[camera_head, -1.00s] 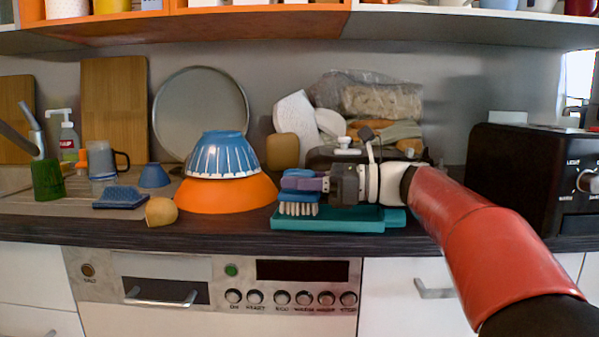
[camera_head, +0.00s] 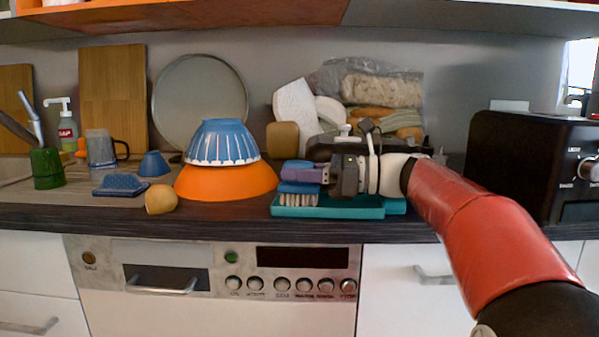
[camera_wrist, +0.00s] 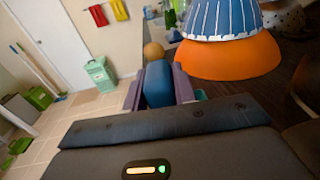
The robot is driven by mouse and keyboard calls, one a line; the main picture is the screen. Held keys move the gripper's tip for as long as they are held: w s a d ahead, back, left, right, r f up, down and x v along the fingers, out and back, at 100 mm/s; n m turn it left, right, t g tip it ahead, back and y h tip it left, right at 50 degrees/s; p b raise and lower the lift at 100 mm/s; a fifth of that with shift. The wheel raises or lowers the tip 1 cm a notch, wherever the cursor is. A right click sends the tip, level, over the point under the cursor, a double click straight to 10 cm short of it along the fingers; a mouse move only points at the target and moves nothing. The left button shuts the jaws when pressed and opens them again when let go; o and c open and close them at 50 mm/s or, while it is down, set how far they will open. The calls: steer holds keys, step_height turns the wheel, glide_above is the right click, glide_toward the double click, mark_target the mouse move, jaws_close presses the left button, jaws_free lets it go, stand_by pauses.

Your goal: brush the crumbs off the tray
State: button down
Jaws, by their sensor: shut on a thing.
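The teal tray (camera_head: 350,207) lies flat on the dark countertop near its front edge. A blue brush (camera_head: 299,187) with pale bristles pointing down is over the tray's left end. The bristles appear at the tray's surface, but I cannot tell whether they touch it. My gripper (camera_head: 303,174) is shut on the brush from the right. In the wrist view the blue brush (camera_wrist: 158,84) sits between the purple fingers of my gripper (camera_wrist: 158,98). I cannot make out any crumbs.
An orange bowl (camera_head: 225,183) with a blue bowl (camera_head: 221,143) upside down on it stands close left of the tray. A bread bag (camera_head: 380,90) is behind. A black toaster oven (camera_head: 530,165) stands right. A yellow round item (camera_head: 161,199) lies farther left.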

steer(key=shift+f+b, duration=0.35)
steer(key=shift+f, duration=0.55)
stand_by(0.5)
steer(key=shift+s+d+p, duration=0.1)
steer(key=shift+d+p, duration=0.25)
steer(key=shift+d, duration=0.65)
steer(key=shift+w+a+r+p, duration=0.1)
steer(key=shift+w+a+p, duration=0.35)
steer(key=shift+p, duration=0.3)
steer(key=shift+s+a, duration=0.15)
steer(key=shift+a, duration=0.7)
steer(key=shift+d+p, duration=0.25)
steer(key=shift+p, duration=0.2)
steer(key=shift+d, duration=0.35)
steer(key=shift+r+p, duration=0.15)
steer(key=shift+p, duration=0.45)
